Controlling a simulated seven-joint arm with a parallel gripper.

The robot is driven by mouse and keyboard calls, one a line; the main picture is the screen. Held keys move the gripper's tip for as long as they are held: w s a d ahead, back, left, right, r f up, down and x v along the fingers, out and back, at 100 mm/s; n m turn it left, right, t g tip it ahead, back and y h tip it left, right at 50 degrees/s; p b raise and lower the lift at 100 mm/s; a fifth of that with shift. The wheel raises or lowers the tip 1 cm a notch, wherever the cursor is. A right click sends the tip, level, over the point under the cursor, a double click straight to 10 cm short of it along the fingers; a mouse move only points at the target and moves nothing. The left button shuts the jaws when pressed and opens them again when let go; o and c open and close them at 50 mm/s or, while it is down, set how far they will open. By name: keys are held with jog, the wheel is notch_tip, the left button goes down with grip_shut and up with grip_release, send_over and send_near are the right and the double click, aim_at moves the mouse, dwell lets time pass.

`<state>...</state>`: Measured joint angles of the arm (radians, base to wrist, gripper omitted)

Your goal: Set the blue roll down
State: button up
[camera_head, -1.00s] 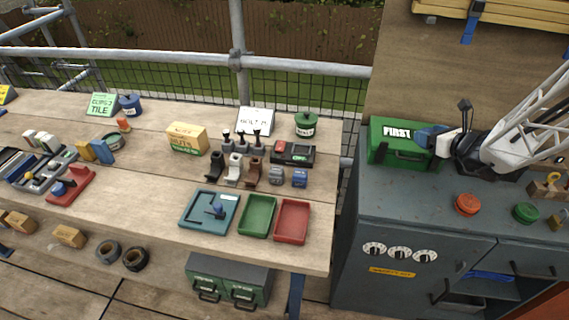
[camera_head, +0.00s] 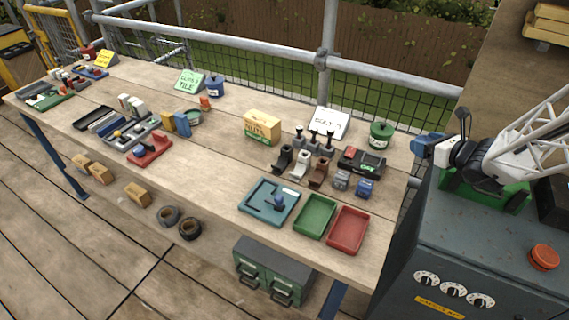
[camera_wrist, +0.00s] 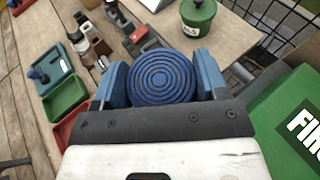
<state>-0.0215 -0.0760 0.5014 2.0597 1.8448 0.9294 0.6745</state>
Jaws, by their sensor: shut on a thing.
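The blue roll (camera_wrist: 160,77) shows in the wrist view as a disc with concentric rings, end face towards the camera. My gripper (camera_wrist: 162,84) is shut on it, with a blue finger pad on either side. In the head view my gripper (camera_head: 428,146) is at the right, in the air near the workbench's right end; there I cannot tell the roll from the blue fingers. The wooden workbench (camera_head: 225,165) lies to its left.
Near the bench's right end are a green tray (camera_head: 316,216), a red tray (camera_head: 348,229), a teal tray (camera_head: 256,203) and a green pot (camera_head: 380,135). A green first-aid box (camera_wrist: 290,125) and grey cabinet (camera_head: 470,240) stand right. Scaffold rails (camera_head: 330,75) run behind.

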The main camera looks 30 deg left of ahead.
jog(key=s+a+n+g+y, duration=0.1)
jog(key=s+a+n+g, duration=0.25)
jog(key=a, duration=1.05)
jog(key=s+a+n+g, duration=0.3)
jog(key=s+a+g, duration=0.1)
jog(key=s+a, duration=1.1)
jog(key=s+a+n+g, duration=0.4)
jog(key=s+a, duration=0.8)
jog(key=a, duration=0.6)
jog(key=shift+m+y, duration=0.25)
jog(key=shift+y, duration=0.15)
jog(key=f, duration=1)
jog(key=shift+d+f, duration=0.2)
jog(key=shift+d, duration=0.1)
jog(key=shift+f, duration=0.7)
jog(key=shift+a, duration=0.1)
jog(key=w+a, duration=0.2)
jog(key=a, duration=0.2)
jog(key=w+a+f, duration=0.1)
jog(key=w+a, duration=0.2)
jog(key=a, duration=0.2)
jog(key=w+a, duration=0.3)
jog(key=a, duration=0.1)
jog(key=shift+w+a+f, duration=0.15)
jog(key=shift+w+f, duration=0.05)
jog(key=shift+w, duration=0.05)
